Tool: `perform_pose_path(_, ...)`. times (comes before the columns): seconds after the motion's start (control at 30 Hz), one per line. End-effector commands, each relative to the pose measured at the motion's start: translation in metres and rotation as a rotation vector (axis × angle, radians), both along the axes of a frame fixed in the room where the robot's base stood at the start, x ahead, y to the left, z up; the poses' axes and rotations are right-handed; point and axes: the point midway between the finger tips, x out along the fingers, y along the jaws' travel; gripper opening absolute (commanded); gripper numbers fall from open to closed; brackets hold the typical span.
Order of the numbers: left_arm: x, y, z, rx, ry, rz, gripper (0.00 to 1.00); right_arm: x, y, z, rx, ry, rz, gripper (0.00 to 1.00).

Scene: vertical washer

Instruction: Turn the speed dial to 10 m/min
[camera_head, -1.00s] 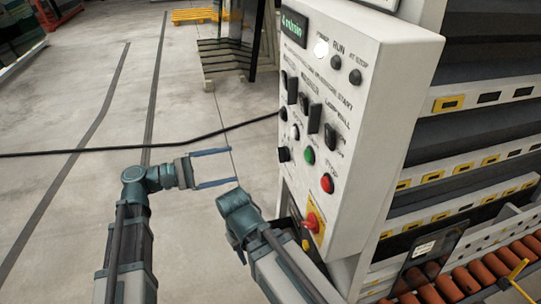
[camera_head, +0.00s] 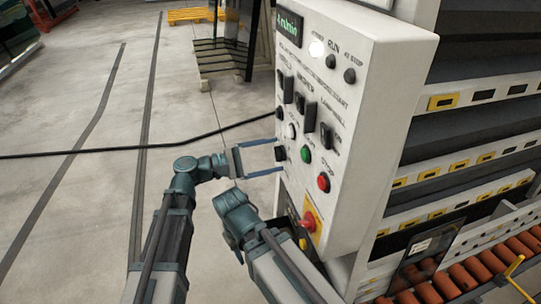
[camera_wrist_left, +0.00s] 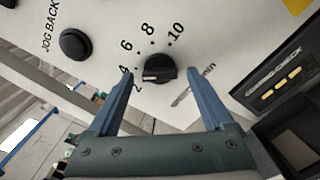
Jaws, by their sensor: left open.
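The speed dial (camera_wrist_left: 160,68) is a black knob on the white control panel (camera_wrist_left: 215,22), ringed by the numbers 2, 4, 6, 8 and 10. Its pale mark points left, towards the 2. In the head view the dial (camera_head: 280,154) is at the panel's left edge. My left gripper (camera_head: 279,155) is open, with its blue fingertips close to the panel around the dial. In the left wrist view the fingers (camera_wrist_left: 156,72) stand on either side of the knob, with gaps. My right arm's wrist shows below, but its fingers are hidden.
A black JOG BACK button (camera_wrist_left: 74,45) sits left of the dial. A green button (camera_head: 305,154), a red button (camera_head: 323,182) and a red rotary switch (camera_head: 309,221) are nearby. A green display (camera_head: 289,23) is lit at the top. A black cable (camera_head: 130,151) crosses behind my left arm.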

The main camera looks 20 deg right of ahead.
Motion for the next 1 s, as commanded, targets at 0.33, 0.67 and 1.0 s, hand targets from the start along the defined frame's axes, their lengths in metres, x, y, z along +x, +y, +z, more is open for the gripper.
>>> perform_pose_path(0.33,0.0001,-0.0024,0.0,0.0,0.0,0.0,0.81,0.0,0.0,0.0,0.0,0.0,0.0,0.42)
perform_pose_path(0.67,0.0,-0.0021,-0.0001,0.0,0.0,0.0,0.22,0.0,0.0,0.0,0.0,0.0,0.0,0.42)
perform_pose_path(1.0,-0.0001,-0.002,-0.0002,0.001,-0.02,-0.001,0.0,0.0,0.0,0.0,0.0,0.0,0.0,0.42)
